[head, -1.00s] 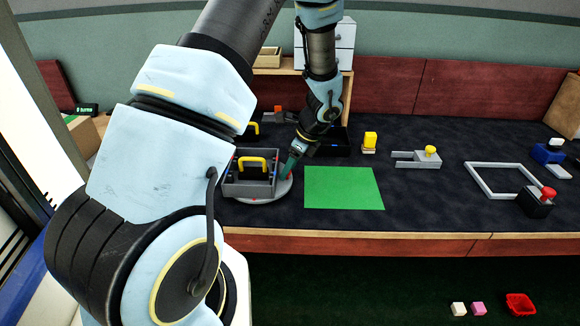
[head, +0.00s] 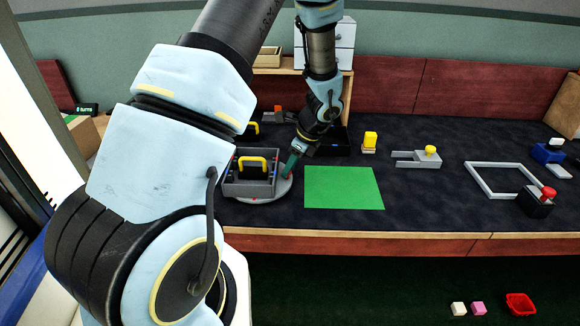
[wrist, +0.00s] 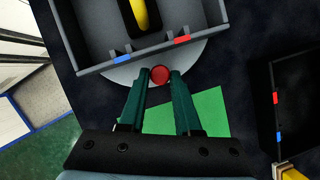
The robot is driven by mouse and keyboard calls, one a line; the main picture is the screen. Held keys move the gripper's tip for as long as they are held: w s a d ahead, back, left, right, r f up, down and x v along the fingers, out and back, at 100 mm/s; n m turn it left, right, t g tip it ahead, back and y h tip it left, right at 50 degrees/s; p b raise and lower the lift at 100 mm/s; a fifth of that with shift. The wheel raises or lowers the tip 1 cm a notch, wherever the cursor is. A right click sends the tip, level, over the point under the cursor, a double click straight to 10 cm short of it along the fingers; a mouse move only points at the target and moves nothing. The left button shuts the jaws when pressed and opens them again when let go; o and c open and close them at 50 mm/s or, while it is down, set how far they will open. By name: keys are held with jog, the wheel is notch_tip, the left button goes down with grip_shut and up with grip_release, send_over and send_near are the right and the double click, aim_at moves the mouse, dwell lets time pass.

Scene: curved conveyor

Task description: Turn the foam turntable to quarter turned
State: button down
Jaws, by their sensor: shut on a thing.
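The turntable (head: 284,190) is a round pale grey disc near the table's front edge, partly hidden by my arm. It also shows in the wrist view (wrist: 196,72). A grey tray (head: 248,189) with a yellow-handled black piece (head: 252,162) in it sits on the disc. A red round knob (wrist: 160,75) stands at the disc's rim, just outside the tray wall. My gripper (head: 287,174) reaches down at the disc's right side. In the wrist view, its green fingers (wrist: 160,78) are shut on the red knob, one on each side.
A flat green mat (head: 343,188) lies to the right of the turntable. Behind the gripper is a black tray (head: 341,143). A yellow-topped block (head: 370,141) and a grey slotted fixture (head: 420,160) stand farther right. Dark table surface between them is free.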

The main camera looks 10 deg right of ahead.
aim_at(263, 149)
jog(key=shift+w, duration=0.15)
dwell(0.8)
jog(key=shift+w+d+n+g+p, duration=0.15)
jog(key=shift+w+n+g+p, duration=0.25)
jog(key=shift+w+n+p, duration=0.55)
jog(key=shift+w+n+g+y, duration=0.4)
jog(key=shift+w+n, duration=0.4)
jog(key=shift+n, duration=0.55)
jog(key=shift+w+a+n+g, duration=0.3)
jog(key=shift+w+n, duration=0.25)
jog(key=shift+n, duration=0.2)
jog(key=shift+w+a+n+g, duration=0.15)
jog(key=shift+w+n+g, duration=0.15)
jog(key=shift+w+n, duration=0.35)
jog(key=shift+w+a+n+g, duration=0.3)
jog(key=shift+w+n, duration=0.15)
jog(key=shift+n, duration=0.35)
jog(key=shift+w+a+n+g+h+b, duration=0.3)
jog(key=shift+w+a+n, duration=0.35)
jog(key=shift+n, duration=0.4)
jog(key=shift+w+a+n+g+h+b, duration=0.15)
jog(key=shift+w+a+n+g, duration=0.35)
jog(key=shift+n, duration=0.55)
jog(key=shift+w+a+n+g+b, duration=0.3)
jog(key=shift+w+a+n, duration=0.3)
jog(key=shift+a+n, duration=0.45)
jog(key=shift+w+a+n+h, duration=0.25)
jog(key=shift+a+n+h, duration=0.3)
jog(key=shift+n, duration=0.7)
jog(key=shift+a, duration=0.1)
